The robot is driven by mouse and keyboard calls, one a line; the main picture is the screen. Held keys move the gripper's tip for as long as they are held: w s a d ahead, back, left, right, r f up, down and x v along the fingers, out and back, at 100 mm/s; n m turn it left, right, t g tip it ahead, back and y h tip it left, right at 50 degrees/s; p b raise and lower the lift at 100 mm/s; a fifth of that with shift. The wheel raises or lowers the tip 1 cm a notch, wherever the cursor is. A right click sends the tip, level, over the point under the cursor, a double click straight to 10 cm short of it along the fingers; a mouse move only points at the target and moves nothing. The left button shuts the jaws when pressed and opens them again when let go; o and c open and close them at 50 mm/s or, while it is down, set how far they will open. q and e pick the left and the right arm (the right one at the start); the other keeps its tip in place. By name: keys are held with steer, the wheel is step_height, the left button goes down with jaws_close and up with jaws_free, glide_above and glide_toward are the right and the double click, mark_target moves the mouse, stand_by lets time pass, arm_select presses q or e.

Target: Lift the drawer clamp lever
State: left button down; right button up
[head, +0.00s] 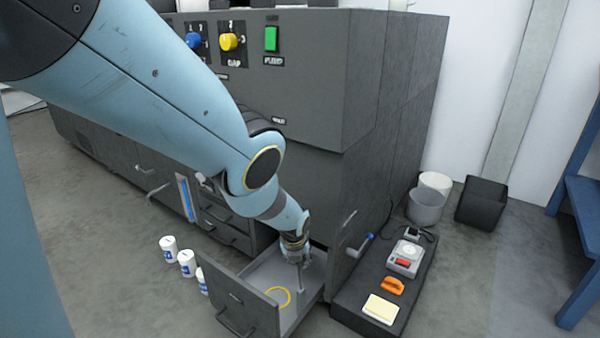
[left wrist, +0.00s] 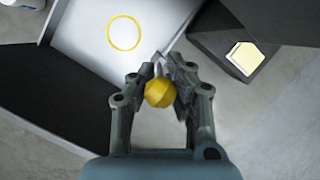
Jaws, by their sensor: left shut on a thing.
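The open drawer (head: 240,302) sticks out low from the grey machine; its light floor also shows in the left wrist view (left wrist: 78,32). The clamp lever is a thin grey rod (head: 301,278) standing at the drawer's right side. In the left wrist view its yellow ball knob (left wrist: 160,94) sits between the fingers of my left gripper (left wrist: 162,72), which is shut on it. In the head view my left gripper (head: 296,250) is over the drawer, and its fingers and the knob are hard to make out. My right gripper is in neither view.
A yellow ring (head: 279,297) lies in the drawer. Right of it, a dark bench (head: 352,310) holds a cream block (head: 380,309), an orange tool (head: 392,286) and a grey device (head: 405,258). White canisters (head: 187,263) stand on the floor to the left.

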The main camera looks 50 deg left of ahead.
arm_select(q)
steer(key=shift+d, duration=0.1)
steer(key=c, duration=1.3)
jaws_free()
steer(key=shift+c, duration=0.2)
